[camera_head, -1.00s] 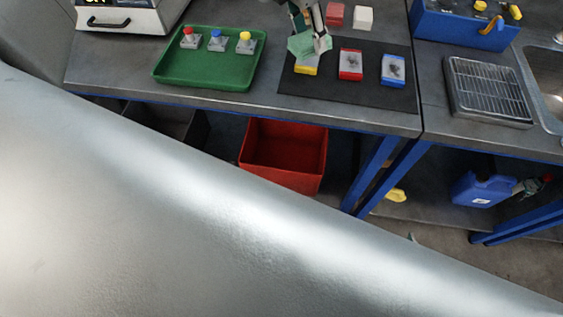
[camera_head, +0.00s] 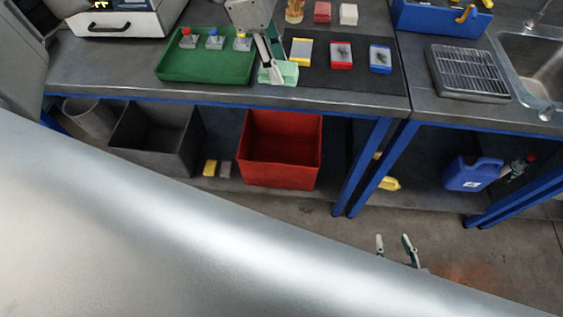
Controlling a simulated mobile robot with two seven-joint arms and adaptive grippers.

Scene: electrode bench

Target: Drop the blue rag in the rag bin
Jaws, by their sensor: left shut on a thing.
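A pale green, folded cloth (camera_head: 285,73) is held by my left gripper (camera_head: 268,70) at the bench's front edge, near the green tray's right side. Under the bench stand an open red bin (camera_head: 281,173) and an open dark grey bin (camera_head: 150,155). No label shows which is the rag bin. Both look empty from here, though their floors are partly shaded. My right gripper (camera_head: 395,243) is low at the front, with its fingers apart and nothing between them.
The green tray (camera_head: 205,77) holds several coloured-top pieces. A black mat (camera_head: 360,82) carries yellow, red and blue blocks. The bench front edge overhangs the bins. Blue table legs (camera_head: 362,168) stand right of the red bin. A blue jerrycan (camera_head: 473,175) sits farther right.

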